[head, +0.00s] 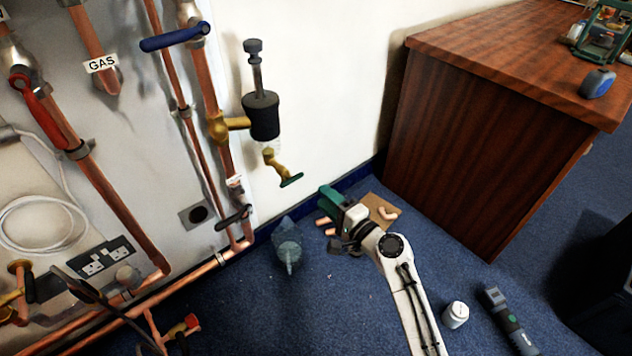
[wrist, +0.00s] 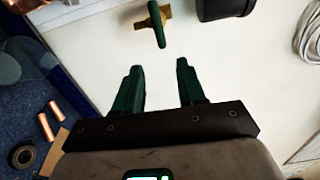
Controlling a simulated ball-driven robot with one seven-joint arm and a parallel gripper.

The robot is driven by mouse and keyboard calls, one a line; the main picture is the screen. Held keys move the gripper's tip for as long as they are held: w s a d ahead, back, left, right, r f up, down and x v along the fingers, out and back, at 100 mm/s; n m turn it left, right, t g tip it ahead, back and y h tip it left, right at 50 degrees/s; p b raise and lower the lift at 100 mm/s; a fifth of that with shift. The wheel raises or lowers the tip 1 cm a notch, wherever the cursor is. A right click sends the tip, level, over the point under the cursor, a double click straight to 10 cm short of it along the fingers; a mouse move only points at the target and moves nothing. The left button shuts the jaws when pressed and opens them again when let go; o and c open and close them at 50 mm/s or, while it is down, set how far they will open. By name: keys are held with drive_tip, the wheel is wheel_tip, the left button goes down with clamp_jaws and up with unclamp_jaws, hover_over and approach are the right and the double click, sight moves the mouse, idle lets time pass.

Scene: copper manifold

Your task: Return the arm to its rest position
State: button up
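My gripper (wrist: 157,88) shows in the wrist view with its two green fingers apart and nothing between them. Beyond the fingertips, and apart from them, is a small green-handled brass valve (wrist: 156,22). In the head view my white arm reaches up from the bottom right, and its green and grey end (head: 345,212) hangs low near the wall, below and right of the same green-handled valve (head: 291,180). The fingertips are hard to make out in the head view.
Copper pipes (head: 120,215) run along the wall at left, with a blue lever (head: 175,38) and a black cylinder (head: 262,116). A wooden desk (head: 480,130) stands at right. On the floor are copper offcuts (head: 326,227), a white pot (head: 455,314) and a torch-like tool (head: 508,322).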

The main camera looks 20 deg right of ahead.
drive_tip(key=s+a+f+n+g+y, duration=0.1)
drive_tip(key=s+a+f+n+g, duration=0.3)
drive_tip(key=s, duration=0.4)
drive_tip(key=s+a+f+n+g+y, duration=0.1)
drive_tip(key=s+f+n+g, duration=0.3)
drive_tip(key=s+n, duration=0.25)
drive_tip(key=s+d+n+g+h, duration=0.2)
drive_tip(key=s+d+g+h, duration=0.15)
drive_tip(key=s, duration=0.85)
drive_tip(key=s+d+n+g+h, duration=0.3)
drive_tip(key=s+d+g, duration=0.15)
drive_tip(key=s, duration=0.75)
wheel_tip(320, 180, up, 34)
drive_tip(key=p, duration=3.4)
drive_tip(key=shift+a, duration=0.15)
